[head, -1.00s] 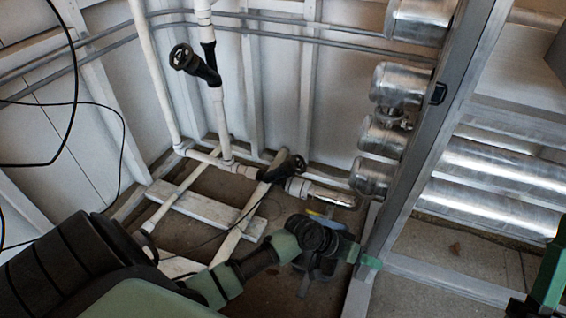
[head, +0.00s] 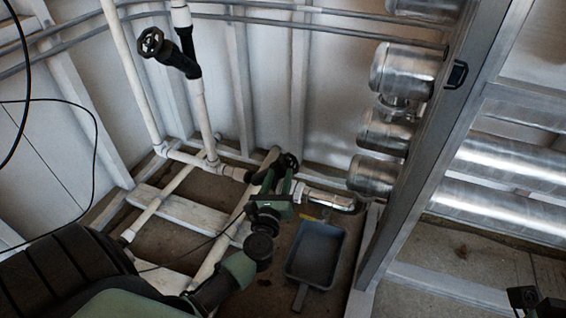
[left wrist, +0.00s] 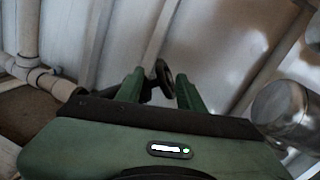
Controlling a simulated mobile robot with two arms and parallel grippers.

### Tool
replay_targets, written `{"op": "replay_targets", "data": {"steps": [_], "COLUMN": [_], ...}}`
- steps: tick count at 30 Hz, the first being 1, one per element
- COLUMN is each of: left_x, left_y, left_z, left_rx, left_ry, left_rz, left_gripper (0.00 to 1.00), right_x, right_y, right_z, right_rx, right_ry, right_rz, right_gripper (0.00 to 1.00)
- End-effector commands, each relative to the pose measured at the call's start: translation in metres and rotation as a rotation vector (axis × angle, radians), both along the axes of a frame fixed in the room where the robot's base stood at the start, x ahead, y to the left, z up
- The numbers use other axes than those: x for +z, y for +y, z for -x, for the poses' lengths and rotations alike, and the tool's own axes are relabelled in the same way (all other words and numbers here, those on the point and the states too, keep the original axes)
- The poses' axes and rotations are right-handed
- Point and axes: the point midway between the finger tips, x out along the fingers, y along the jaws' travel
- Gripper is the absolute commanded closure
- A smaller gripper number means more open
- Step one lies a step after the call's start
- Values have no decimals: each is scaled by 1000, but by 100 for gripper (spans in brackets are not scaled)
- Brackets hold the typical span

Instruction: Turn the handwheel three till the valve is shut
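A dark handwheel (head: 290,162) sits on the low white pipe near the wall base. No number is legible, so I cannot tell whether it is handwheel three. It also shows in the left wrist view (left wrist: 164,75), edge-on between the green fingers. My left gripper (head: 277,176) is at this wheel, fingers apart on either side of it. I cannot tell whether they touch it. A second dark handwheel (head: 151,42) stands higher on the upright pipe at left. Part of my right arm shows at the bottom right corner; its finger state is unclear.
A blue-grey dustpan-like tray (head: 315,252) lies on the floor right of my left arm. Shiny metal cylinders (head: 385,130) and a steel post (head: 425,150) stand at right. White beams (head: 180,212) cross the floor. A black cable (head: 90,105) hangs at left.

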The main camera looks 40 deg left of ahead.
Motion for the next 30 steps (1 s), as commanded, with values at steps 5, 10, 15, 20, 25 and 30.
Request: {"op": "replay_targets", "data": {"steps": [5,10,15,20,25,30], "left_x": [0,0,0,1,1,0], "left_y": [12,21,25,25,25,26], "left_z": [-29,-49,-57,-57,-57,-56], "left_rx": [-2,-2,-3,-3,-3,-1], "left_ry": [-3,0,1,1,1,2], "left_rz": [-6,-7,-6,-6,-6,-8], "left_gripper": [62,62,62,62,90,100], "right_x": [1,3,5,5,6,6], "right_y": [1,1,1,2,2,2], "right_z": [0,0,-1,-1,-1,-1], "right_rx": [-1,-2,-2,-2,-2,-2], "right_ry": [-16,-30,-35,-34,-34,-35], "right_rz": [1,3,5,5,5,5], "right_gripper": [49,49,49,49,49,49]}}
